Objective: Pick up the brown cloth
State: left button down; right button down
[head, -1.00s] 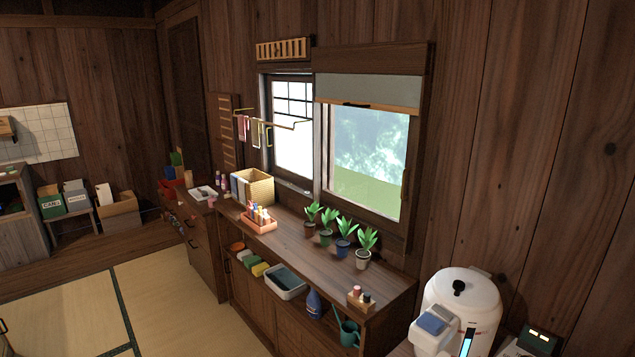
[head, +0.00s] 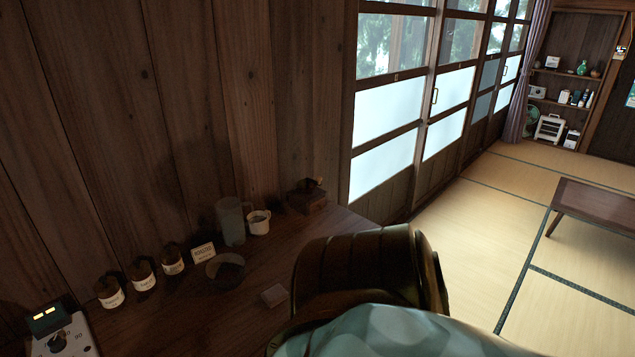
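I see no brown cloth in the head view now. Neither of my grippers shows in it. A large dark rounded form and a pale teal patterned surface fill the bottom centre, very close to the camera. They look like parts of my own body and hide part of the counter behind them.
A dark wooden counter (head: 185,310) along the wall holds several lidded jars (head: 143,275), a small sign (head: 203,253), a clear pitcher (head: 231,222), a white mug (head: 259,223) and a dial device (head: 62,335). A low table (head: 595,203) stands right on open tatami (head: 470,235).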

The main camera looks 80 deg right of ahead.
aim_at(276, 295)
jog(key=z, duration=2.2)
